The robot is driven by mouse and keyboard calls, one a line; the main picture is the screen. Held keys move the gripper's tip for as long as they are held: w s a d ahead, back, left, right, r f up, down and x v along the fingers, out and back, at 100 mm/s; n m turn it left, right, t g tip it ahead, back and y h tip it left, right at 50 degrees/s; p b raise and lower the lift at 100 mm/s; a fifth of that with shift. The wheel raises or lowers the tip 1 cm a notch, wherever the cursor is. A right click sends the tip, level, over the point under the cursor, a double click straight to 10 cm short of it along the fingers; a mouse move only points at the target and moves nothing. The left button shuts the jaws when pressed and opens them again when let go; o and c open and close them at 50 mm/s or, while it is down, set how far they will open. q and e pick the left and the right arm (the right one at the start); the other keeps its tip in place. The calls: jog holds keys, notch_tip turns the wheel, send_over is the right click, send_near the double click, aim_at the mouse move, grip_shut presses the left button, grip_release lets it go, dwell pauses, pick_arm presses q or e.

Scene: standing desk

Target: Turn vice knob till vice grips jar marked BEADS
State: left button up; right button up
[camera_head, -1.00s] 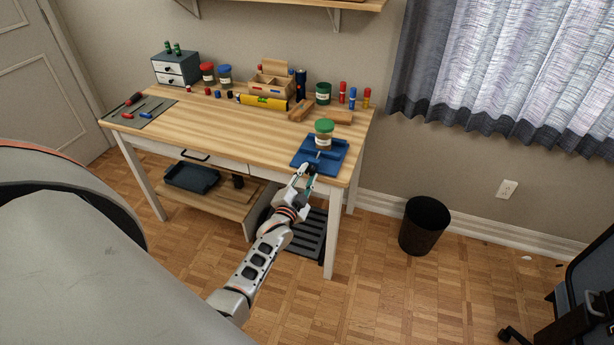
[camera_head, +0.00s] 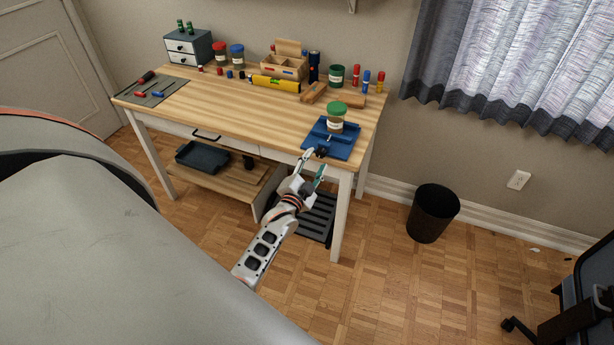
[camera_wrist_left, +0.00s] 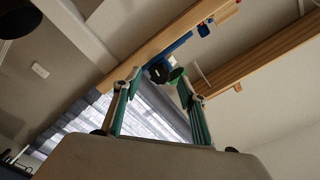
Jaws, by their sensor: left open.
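A blue vice (camera_head: 343,152) sits at the desk's front right corner, with its black knob (camera_head: 320,151) at the front edge. A jar with a green lid (camera_head: 336,117) stands upright at the vice; its label is too small to read, and I cannot tell whether the jaws touch it. My left gripper (camera_head: 312,165) is open just in front of the knob. In the left wrist view the dark knob (camera_wrist_left: 158,72) shows between and beyond the spread fingertips, with part of the blue vice (camera_wrist_left: 178,46) behind. My right gripper is out of view.
A lower shelf (camera_head: 225,184) is under the desk. A black bin (camera_head: 433,213) stands right of it. The floor in front is clear.

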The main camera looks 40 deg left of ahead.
pick_arm(q)
jog(key=v, duration=0.9)
jog(key=shift+s, duration=0.3)
jog(key=s+d+f+n+g+h, duration=0.1)
jog(key=s+d+f+g+h, duration=0.2)
jog(key=s+d, duration=0.7)
jog(key=s+d+f+n+g+h, duration=0.1)
jog(key=s+d+f+g+h, duration=0.2)
jog(key=s+d, duration=0.7)
notch_tip(320, 180, down, 3)
jog(key=shift+s+r+n+g+h, duration=0.1)
jog(key=shift+s+n+g+h, duration=0.2)
jog(key=shift+h, duration=0.3)
